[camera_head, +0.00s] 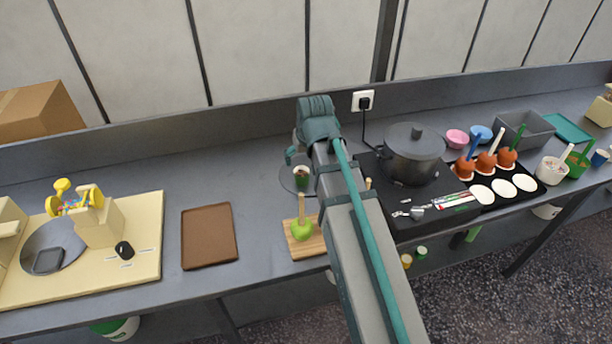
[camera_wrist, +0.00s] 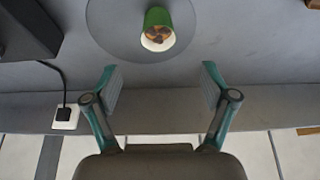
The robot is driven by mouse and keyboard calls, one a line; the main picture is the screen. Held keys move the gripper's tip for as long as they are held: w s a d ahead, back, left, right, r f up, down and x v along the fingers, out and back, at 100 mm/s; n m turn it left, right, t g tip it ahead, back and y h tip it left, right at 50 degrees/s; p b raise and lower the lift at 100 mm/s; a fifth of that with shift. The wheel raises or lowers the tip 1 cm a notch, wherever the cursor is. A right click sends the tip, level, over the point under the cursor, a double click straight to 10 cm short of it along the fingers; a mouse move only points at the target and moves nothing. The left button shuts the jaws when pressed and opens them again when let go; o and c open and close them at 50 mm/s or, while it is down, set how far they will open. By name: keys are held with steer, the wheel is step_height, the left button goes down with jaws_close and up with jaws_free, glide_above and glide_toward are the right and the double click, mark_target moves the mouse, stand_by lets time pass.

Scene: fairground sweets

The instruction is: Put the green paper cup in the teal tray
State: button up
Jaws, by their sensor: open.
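The green paper cup (camera_head: 301,181) stands upright on a grey round plate (camera_head: 286,181) on the counter, left of my arm. It holds brown contents. In the wrist view the cup (camera_wrist: 158,28) is at the top, with the plate (camera_wrist: 110,25) around it. My gripper (camera_wrist: 160,72) is open and empty. Its two fingers are spread, and the cup lies beyond their tips, roughly centred between them and apart from both. In the head view my arm partly hides the gripper. The flat teal tray (camera_head: 567,127) lies at the far right by the back wall, with nothing seen on it.
A dark pot (camera_head: 412,153) on a black hob and a grey bin (camera_head: 533,137) stand between the cup and the teal tray. Toffee apples (camera_head: 486,162) and small bowls are nearby. A green apple on a board (camera_head: 304,243) is in front. A brown tray (camera_head: 208,236) lies left.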

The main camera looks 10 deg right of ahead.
mark_target(302, 171)
steer(key=p+x, duration=0.1)
steer(key=x, duration=0.4)
steer(key=shift+f, duration=0.1)
steer(key=shift+p+x, duration=0.9)
steer(key=shift+x, duration=1.8)
steer(key=shift+s+d, duration=0.1)
steer(key=shift+d, duration=0.05)
steer(key=c, duration=1.4)
